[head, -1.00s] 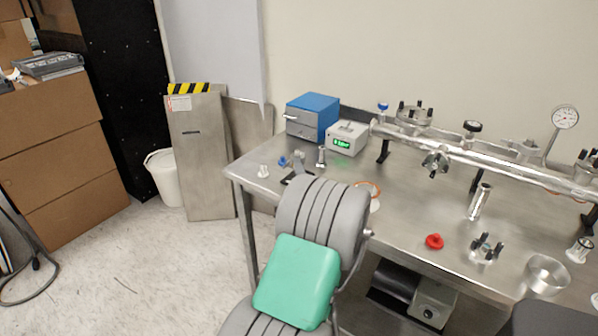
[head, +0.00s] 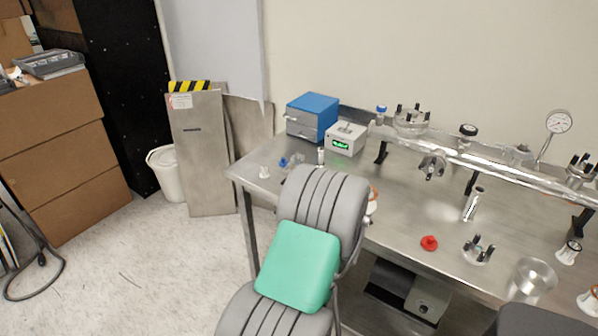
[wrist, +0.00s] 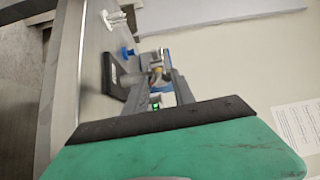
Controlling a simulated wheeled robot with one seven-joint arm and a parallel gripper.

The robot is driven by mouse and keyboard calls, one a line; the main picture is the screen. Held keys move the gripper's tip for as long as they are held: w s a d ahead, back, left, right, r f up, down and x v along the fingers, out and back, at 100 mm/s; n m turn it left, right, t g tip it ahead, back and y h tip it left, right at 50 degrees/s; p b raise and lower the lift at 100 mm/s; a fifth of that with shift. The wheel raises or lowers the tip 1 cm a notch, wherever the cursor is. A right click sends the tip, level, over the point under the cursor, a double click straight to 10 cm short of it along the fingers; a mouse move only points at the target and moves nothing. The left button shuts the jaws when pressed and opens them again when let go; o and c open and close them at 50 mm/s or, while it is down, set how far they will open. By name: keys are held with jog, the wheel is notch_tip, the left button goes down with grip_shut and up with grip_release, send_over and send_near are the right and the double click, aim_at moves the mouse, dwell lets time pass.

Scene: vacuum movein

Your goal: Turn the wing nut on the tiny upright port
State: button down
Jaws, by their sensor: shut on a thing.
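The tiny upright port (head: 321,156) is a small metal stub standing near the left end of the steel bench, just beyond my arm in the head view. In the wrist view my gripper (wrist: 156,74) is closed on a small metallic part (wrist: 157,66), which appears to be the wing nut at the port. The fingers cover much of it, so its wings and exact angle cannot be made out. In the head view my grey and green arm hides most of the gripper.
A blue box (head: 312,117) and a grey meter with a green display (head: 346,139) stand behind the port. A white fitting (head: 264,172) and a blue part (head: 284,162) lie to its left. A red cap (head: 429,243) lies farther right, below the long pipe (head: 500,165).

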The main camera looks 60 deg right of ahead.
jog(key=c, duration=1)
grip_release()
jog(key=shift+c, duration=0.2)
jog(key=b+v, duration=0.2)
jog(key=v, duration=0.5)
jog(key=shift+s+a, duration=0.2)
jog(key=shift+a, duration=0.15)
